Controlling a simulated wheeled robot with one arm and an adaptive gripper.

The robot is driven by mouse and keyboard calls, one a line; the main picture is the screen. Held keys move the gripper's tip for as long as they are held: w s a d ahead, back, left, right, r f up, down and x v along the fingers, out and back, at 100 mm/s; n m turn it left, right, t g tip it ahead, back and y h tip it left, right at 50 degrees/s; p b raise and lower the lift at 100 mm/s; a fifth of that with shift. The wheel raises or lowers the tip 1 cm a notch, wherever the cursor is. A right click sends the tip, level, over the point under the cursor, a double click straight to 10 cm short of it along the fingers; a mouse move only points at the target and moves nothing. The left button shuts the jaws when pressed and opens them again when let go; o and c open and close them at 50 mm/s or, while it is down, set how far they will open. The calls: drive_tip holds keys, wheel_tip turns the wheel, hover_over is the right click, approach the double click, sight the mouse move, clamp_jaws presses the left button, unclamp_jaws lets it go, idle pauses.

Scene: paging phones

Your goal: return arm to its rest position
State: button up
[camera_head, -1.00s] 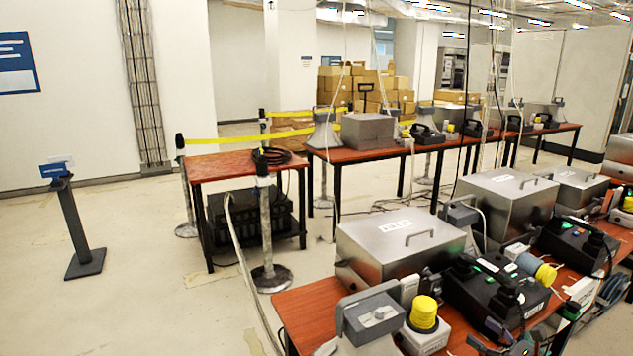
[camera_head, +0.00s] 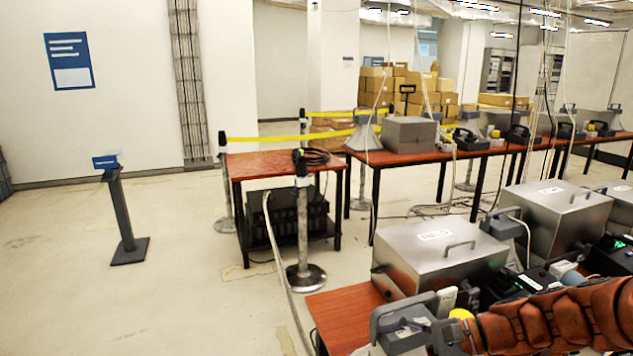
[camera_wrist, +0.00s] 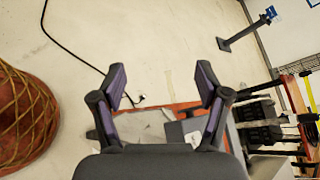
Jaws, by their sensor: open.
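My gripper (camera_wrist: 160,88) is open in the wrist view, with its two dark fingers spread and nothing between them. Beyond the fingers lie pale floor and the corner of an orange-red table (camera_wrist: 188,106) with grey equipment on it. In the head view, my orange-brown arm (camera_head: 550,322) reaches in from the lower right over the near table (camera_head: 345,305). Its dark end is beside a grey phone unit (camera_head: 405,332), and I cannot tell whether they touch.
A metal case (camera_head: 440,255) and several phone units crowd the near table. A post with a yellow barrier (camera_head: 303,240) and a small table (camera_head: 262,165) stand behind. A sign stand (camera_head: 122,215) is at left, with open floor around it. A cable (camera_wrist: 65,45) lies on the floor.

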drive_tip(key=s+a+n+g+h, duration=0.3)
drive_tip(key=s+a+n, duration=0.15)
drive_tip(key=s, duration=0.35)
drive_tip(key=s+d+n+h+p, duration=0.1)
drive_tip(key=s+d+n+h, duration=0.3)
drive_tip(key=s, duration=0.4)
drive_tip(key=s+d+n+h+p, duration=0.1)
drive_tip(key=s+d+n+h, duration=0.3)
drive_tip(key=s, duration=0.5)
drive_tip(key=shift+d+r+g+h, duration=0.15)
drive_tip(key=shift+r+g+h, duration=0.25)
drive_tip(key=shift+h, duration=0.7)
drive_tip(key=shift+s, duration=0.1)
